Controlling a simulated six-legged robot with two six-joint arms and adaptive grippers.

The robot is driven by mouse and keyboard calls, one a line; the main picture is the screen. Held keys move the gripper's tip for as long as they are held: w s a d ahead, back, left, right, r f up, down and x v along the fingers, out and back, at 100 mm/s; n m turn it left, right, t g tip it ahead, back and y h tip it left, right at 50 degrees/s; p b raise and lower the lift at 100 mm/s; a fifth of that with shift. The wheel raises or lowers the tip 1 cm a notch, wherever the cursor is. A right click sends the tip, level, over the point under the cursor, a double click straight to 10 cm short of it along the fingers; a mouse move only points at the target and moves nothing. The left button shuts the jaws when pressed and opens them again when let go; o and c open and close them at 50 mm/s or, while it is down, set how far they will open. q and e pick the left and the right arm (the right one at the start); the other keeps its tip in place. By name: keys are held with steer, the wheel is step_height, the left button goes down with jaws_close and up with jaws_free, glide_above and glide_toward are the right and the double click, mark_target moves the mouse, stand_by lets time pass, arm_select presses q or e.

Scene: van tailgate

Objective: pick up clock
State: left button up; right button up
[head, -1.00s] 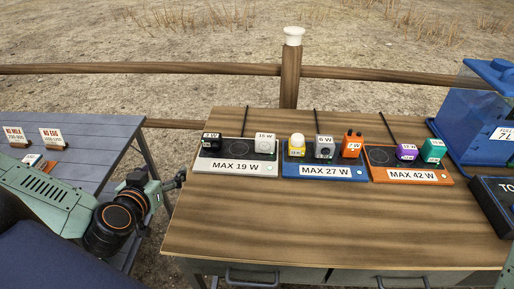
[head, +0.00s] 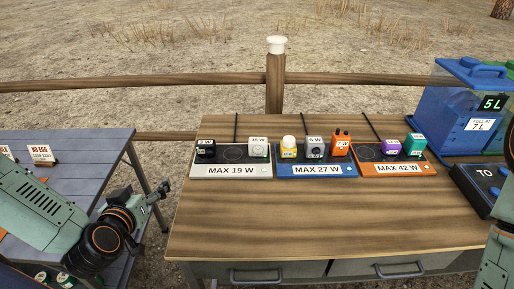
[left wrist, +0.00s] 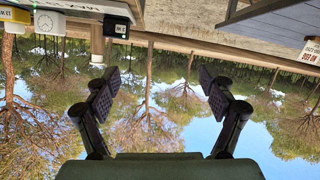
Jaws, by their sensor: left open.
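The clock (head: 260,144) is a small white block with a 15 W tag, on the right part of the grey MAX 19 W board (head: 226,170). In the left wrist view the clock (left wrist: 47,22) shows a round dial at the upper left, upside down. My left gripper (head: 161,190) is open and empty, off the wooden table's left edge, well short of the clock. Its two fingers (left wrist: 160,92) stand wide apart in the left wrist view, with only sky and trees between them. My right gripper is not in view; part of my right arm shows at the right edge.
A black block (head: 205,149) shares the grey board. A blue MAX 27 W board (head: 317,170) and an orange MAX 42 W board (head: 398,168) hold more blocks. A blue container (head: 455,120) stands at right. The wooden table's front (head: 320,220) is clear. A slatted table (head: 85,150) is at left.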

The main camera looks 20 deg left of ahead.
arm_select(q)
steer(key=w+a+f+n+t+b, duration=0.1)
steer(key=n+b, duration=0.5)
steer(key=n, duration=1)
steer(key=w+a+f+n+t+b, duration=0.1)
steer(key=w+f+n+t+b, duration=0.1)
steer(key=n, duration=1.5)
steer(key=shift+w+f+t+b, duration=0.3)
steer(key=shift+f+t+b, duration=0.55)
steer(key=shift+b, duration=1.05)
